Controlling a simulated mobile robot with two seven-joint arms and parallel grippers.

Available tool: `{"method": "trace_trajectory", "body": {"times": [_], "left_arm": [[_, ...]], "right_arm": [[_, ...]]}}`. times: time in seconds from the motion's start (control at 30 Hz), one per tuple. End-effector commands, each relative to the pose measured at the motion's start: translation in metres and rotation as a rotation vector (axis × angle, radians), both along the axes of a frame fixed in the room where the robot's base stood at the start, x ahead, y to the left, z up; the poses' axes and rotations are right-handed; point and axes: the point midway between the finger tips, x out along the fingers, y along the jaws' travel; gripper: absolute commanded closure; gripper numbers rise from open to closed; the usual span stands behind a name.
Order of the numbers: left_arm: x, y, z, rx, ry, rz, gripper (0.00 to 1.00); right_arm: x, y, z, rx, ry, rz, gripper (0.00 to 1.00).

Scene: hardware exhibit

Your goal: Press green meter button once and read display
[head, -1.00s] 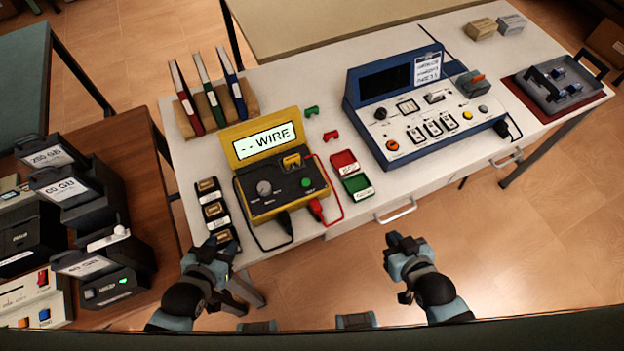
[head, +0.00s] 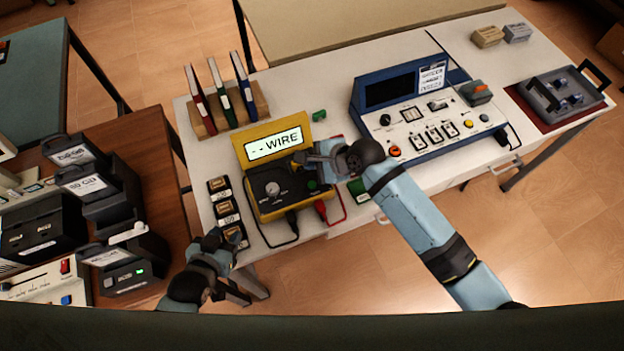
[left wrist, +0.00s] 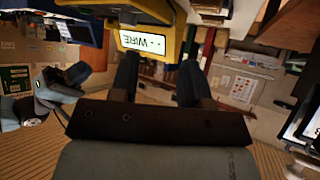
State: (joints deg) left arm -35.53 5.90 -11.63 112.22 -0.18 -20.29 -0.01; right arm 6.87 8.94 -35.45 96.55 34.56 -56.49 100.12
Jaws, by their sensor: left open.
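The yellow meter (head: 262,208) stands on the white table, its raised display (head: 273,144) reading "- - WIRE". Its green button (head: 313,186) shows dark at the right of the black panel, just below my right gripper (head: 297,160). The right gripper is over the meter's upper right part; whether it touches is unclear, and its finger gap is hard to make out. My left gripper (head: 228,240) is open and empty by the table's front left edge. The left wrist view shows its spread fingers (left wrist: 158,82) with the display (left wrist: 142,42) upside down beyond.
Black and red leads join the meter's front. Several labelled blocks (head: 227,211) line its left side. A blue bench instrument (head: 440,135) stands to the right, a green tray (head: 359,189) lies partly under my right arm, and books (head: 220,88) stand behind.

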Motion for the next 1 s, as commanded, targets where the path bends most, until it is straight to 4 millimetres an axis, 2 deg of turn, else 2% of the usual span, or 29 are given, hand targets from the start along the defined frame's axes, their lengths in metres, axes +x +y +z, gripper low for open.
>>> {"method": "trace_trajectory", "body": {"times": [0.47, 0.73, 0.77, 0.8, 1.0], "left_arm": [[-0.001, 0.003, 0.001, 0.005, -0.001, 0.0, 0.57], [0.0, 0.001, 0.003, 0.003, -0.006, -0.004, 0.57], [0.0, 0.001, 0.001, 0.003, -0.007, -0.004, 0.57], [0.0, 0.0, -0.011, 0.004, -0.009, -0.006, 0.57], [-0.002, -0.002, -0.04, 0.018, -0.016, -0.039, 0.57]], "right_arm": [[0.001, 0.002, 0.0, 0.008, 0.025, -0.012, 1.0], [0.001, 0.001, -0.018, 0.006, 0.025, -0.013, 1.0], [0.001, 0.001, -0.023, 0.006, 0.025, -0.012, 1.0], [0.001, 0.001, -0.033, 0.007, 0.023, -0.011, 1.0], [0.002, 0.001, -0.058, 0.007, 0.022, -0.013, 1.0]]}}
